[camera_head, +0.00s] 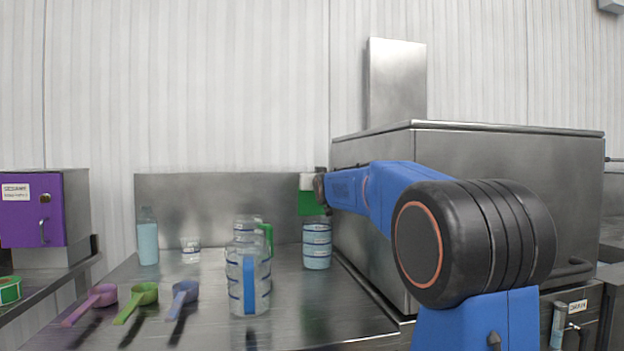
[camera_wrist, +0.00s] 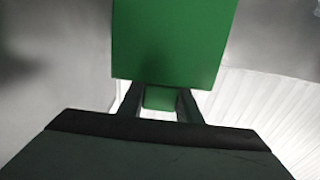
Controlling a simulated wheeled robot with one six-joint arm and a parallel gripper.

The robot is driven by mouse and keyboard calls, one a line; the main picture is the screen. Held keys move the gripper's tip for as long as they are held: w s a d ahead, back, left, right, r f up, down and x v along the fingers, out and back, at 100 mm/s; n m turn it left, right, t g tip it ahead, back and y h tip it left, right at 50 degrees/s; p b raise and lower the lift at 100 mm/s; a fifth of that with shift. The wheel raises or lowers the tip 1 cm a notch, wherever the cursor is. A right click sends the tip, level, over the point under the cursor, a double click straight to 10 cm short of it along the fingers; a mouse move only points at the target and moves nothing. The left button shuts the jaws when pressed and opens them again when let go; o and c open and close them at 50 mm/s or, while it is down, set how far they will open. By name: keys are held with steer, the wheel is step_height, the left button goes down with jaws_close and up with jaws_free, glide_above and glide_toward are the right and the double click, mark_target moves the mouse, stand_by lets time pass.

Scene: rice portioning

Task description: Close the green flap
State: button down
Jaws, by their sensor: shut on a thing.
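The green flap (camera_head: 310,204) shows in the head view as a small green panel below a white part, in front of the steel backsplash. In the wrist view the green flap (camera_wrist: 172,40) fills the upper middle as a flat panel. A small green tab (camera_wrist: 160,98) sits below the panel, between the two fingers. My gripper (camera_wrist: 159,103) is shut on this tab, which appears to belong to the flap. In the head view my gripper (camera_head: 319,188) meets the panel's right side. I cannot tell the flap's hinge or exact angle.
Below the flap stands a banded clear container (camera_head: 317,246) with blue contents. Clear jugs (camera_head: 248,285), a bottle (camera_head: 148,240), a small cup (camera_head: 190,250) and coloured scoops (camera_head: 143,293) are on the steel counter (camera_head: 330,315). A large steel box (camera_head: 500,165) is at right, a purple-doored cabinet (camera_head: 25,222) at left.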

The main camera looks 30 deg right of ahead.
steer(key=s+a+f+t+h, duration=0.1)
steer(key=s+a+f+t, duration=0.1)
steer(key=s, duration=0.5)
steer(key=s+a+f+t+h, duration=0.1)
steer(key=s+a+f+t, duration=0.1)
steer(key=s+f+t, duration=0.3)
steer(key=shift+s+f, duration=0.5)
steer(key=shift+s, duration=0.4)
stand_by(0.3)
stand_by(0.4)
steer(key=c, duration=1.3)
jaws_free()
steer(key=shift+s, duration=0.1)
